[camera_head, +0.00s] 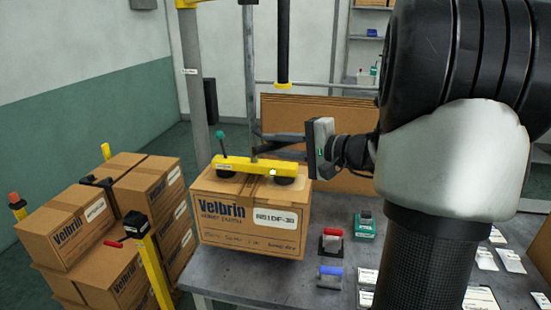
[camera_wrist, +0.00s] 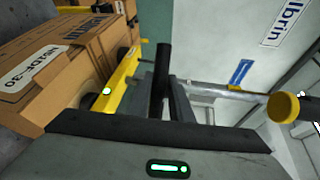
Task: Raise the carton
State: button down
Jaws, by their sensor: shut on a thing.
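The carton (camera_head: 245,222), brown and labelled Velbrin and NSIDF-30, is at the table's left end. A yellow lifter bar (camera_head: 235,164) lies across its top, with dark suction cups against the cardboard and a small green light. My gripper (camera_head: 258,143) reaches in from the right, just above the bar. In the wrist view, my gripper (camera_wrist: 162,100) is shut on the lifter's dark upright handle (camera_wrist: 161,65). The carton (camera_wrist: 60,75) and the bar (camera_wrist: 122,80) show to the left there. The carton looks level; its underside is hidden, so any gap below is unclear.
The grey table (camera_head: 240,285) holds a red-handled tool (camera_head: 331,243), a blue-handled tool (camera_head: 329,277) and a green device (camera_head: 365,225). Stacked cartons (camera_head: 110,220) stand left, beside yellow posts (camera_head: 150,262). A dark tube (camera_head: 283,45) hangs above; cardboard sheets (camera_head: 325,120) stand behind.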

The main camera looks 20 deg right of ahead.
notch_tip(320, 180, up, 3)
jog(key=shift+f, duration=0.15)
jog(key=shift+d, duration=0.1)
jog(key=c, duration=1.6)
grip_release()
jog(key=shift+f, duration=0.1)
jog(key=shift+s, duration=0.1)
jog(key=v, duration=1.7)
jog(key=shift+s+f+b, duration=0.1)
jog(key=shift+s+b, duration=0.05)
jog(key=shift+b, duration=0.15)
